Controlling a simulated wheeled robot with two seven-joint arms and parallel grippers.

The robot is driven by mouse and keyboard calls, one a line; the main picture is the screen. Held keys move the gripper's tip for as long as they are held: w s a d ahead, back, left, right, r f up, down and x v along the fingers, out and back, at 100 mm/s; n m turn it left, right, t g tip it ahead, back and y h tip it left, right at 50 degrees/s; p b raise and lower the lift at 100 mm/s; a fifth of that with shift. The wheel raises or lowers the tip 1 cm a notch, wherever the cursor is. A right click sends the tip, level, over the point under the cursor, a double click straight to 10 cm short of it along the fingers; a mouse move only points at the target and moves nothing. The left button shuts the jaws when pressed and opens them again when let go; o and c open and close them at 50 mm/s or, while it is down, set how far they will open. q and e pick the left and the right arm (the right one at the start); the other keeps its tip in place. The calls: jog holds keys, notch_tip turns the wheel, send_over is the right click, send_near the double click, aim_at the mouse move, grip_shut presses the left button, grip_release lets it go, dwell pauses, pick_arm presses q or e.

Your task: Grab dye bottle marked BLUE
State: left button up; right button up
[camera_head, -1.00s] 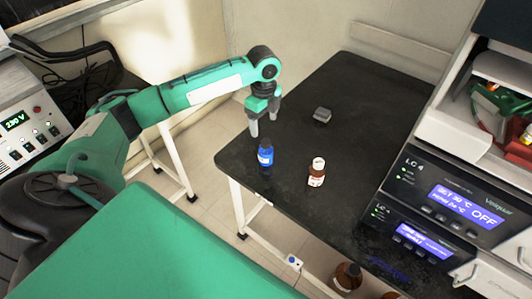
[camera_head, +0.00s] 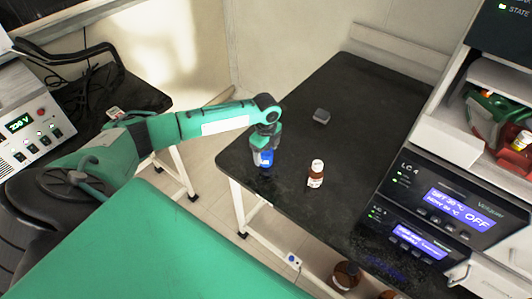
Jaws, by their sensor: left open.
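The blue dye bottle (camera_head: 265,160) stands upright on the black table, near its left front edge. Its label is too small to read. My left gripper (camera_head: 265,150) points down over the bottle, with its open fingers around the upper part and the cap hidden between them. I cannot tell whether the fingers touch it. My right gripper does not show.
A brown bottle with a white cap (camera_head: 316,174) stands to the right of the blue bottle. A small grey block (camera_head: 321,116) lies farther back on the black table (camera_head: 365,110). Stacked LC 4 units (camera_head: 440,200) stand at the right. Brown bottles (camera_head: 346,275) sit below the table.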

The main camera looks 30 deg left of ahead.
pick_arm(q)
jog(key=shift+f, duration=0.15)
jog(key=c, duration=1.2)
jog(key=shift+o, duration=0.2)
